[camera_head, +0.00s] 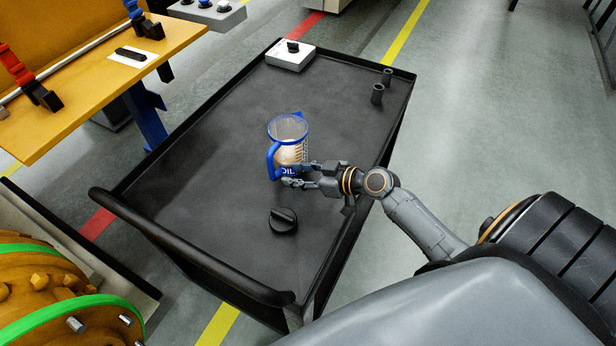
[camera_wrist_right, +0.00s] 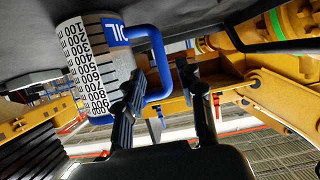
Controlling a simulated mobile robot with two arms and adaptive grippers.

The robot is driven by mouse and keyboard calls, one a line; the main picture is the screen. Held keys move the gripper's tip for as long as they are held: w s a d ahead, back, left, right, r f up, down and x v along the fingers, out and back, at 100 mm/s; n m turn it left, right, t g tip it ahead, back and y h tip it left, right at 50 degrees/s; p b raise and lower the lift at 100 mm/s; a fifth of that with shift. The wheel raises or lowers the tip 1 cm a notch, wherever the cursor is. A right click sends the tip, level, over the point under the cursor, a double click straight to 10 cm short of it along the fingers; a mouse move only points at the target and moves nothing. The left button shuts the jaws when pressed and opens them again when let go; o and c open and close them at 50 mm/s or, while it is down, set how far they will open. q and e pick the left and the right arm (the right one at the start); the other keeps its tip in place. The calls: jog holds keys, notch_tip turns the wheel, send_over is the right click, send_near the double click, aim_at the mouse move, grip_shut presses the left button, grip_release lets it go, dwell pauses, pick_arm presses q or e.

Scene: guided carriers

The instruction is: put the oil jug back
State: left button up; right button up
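The oil jug (camera_head: 288,140) is clear with a blue rim, a blue handle and a blue OIL label, and stands upright on the black cart (camera_head: 190,165). In the right wrist view the jug (camera_wrist_right: 95,70) shows its measuring scale, and the picture is upside down. My right gripper (camera_head: 288,176) is at the jug's near side, level with its lower part. Its fingers are apart. In the right wrist view the gripper (camera_wrist_right: 162,98) has the blue handle showing between its fingers; I cannot tell whether either finger touches it. My left gripper is not in view.
A black knob-like part (camera_head: 283,220) lies on the cart nearer me. A white box with a black knob (camera_head: 291,56) and two dark cylinders (camera_head: 377,94) stand toward the far end. The cart's left half is clear. An orange bench (camera_head: 80,90) stands at the left.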

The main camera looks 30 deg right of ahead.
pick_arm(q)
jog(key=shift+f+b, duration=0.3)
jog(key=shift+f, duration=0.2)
pick_arm(e)
jog(key=v, duration=0.3)
jog(key=shift+s+d+r, duration=0.1)
jog(key=shift+s+r, duration=0.05)
jog(key=shift+s, duration=0.05)
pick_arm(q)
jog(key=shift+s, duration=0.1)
pick_arm(e)
jog(key=shift+s, duration=0.1)
